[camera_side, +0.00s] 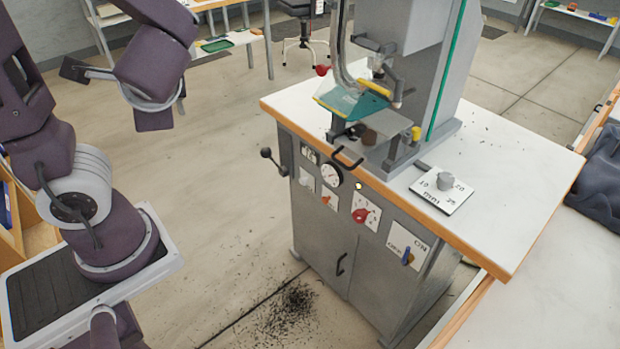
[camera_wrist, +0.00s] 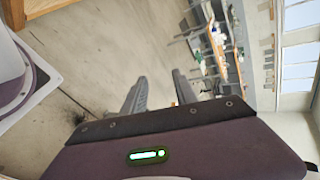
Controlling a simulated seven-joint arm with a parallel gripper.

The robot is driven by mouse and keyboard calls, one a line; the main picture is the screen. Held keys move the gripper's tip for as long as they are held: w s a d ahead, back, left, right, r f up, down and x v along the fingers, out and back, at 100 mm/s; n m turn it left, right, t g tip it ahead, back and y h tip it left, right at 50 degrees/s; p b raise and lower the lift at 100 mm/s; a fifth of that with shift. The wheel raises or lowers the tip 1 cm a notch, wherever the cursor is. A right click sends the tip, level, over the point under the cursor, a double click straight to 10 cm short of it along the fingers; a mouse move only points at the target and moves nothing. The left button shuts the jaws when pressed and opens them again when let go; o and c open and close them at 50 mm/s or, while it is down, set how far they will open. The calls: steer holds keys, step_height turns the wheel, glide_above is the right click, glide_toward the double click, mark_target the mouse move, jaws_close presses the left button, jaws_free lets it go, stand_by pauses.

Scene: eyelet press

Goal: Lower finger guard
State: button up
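The eyelet press (camera_side: 410,45) stands on a white-topped cabinet in the side view. A clear, green-tinted panel (camera_side: 345,102), which looks like the finger guard, sits tilted at the front of the press head, above the lower tooling (camera_side: 388,122). A black loop handle (camera_side: 347,158) is at the table's front edge; I cannot tell whether it belongs to the guard. My gripper (camera_wrist: 158,78) shows two separated fingers with nothing between them in the wrist view. My arm is at the left of the side view, well away from the press. The wrist view does not show the guard.
The cabinet front (camera_side: 325,235) carries a gauge (camera_side: 331,175), switches and a side lever with a black knob (camera_side: 266,153). A dial plate (camera_side: 442,188) lies on the top's right. Dark scraps (camera_side: 285,312) litter the floor. Open floor separates my arm from the cabinet.

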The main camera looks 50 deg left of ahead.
steer(key=s+d+f+n+h, duration=0.3)
steer(key=d+h, duration=0.5)
steer(key=d, duration=0.1)
steer(key=shift+s+d+t, duration=0.15)
steer(key=shift+d+t, duration=0.15)
steer(key=w+d+r+t+h, duration=0.2)
steer(key=d, duration=0.1)
steer(key=w+d+r+n+t+h, duration=0.1)
steer(key=d, duration=0.1)
steer(key=shift+r, duration=0.3)
steer(key=shift+c, duration=0.5)
steer(key=shift+t+h, duration=0.3)
steer(key=shift+t, duration=0.2)
steer(key=w+r, duration=0.1)
steer(key=w, duration=0.1)
steer(key=w+r, duration=0.2)
steer(key=w+d+r, duration=0.1)
steer(key=w+r, duration=0.1)
steer(key=w, duration=0.1)
steer(key=shift+w, duration=0.1)
jaws_close()
glide_toward(355, 99)
steer(key=shift+t, duration=0.4)
steer(key=x, duration=0.5)
steer(key=shift+f, duration=0.6)
steer(key=shift+w+f, duration=0.2)
steer(key=shift+f, duration=0.1)
steer(key=shift+f, duration=0.1)
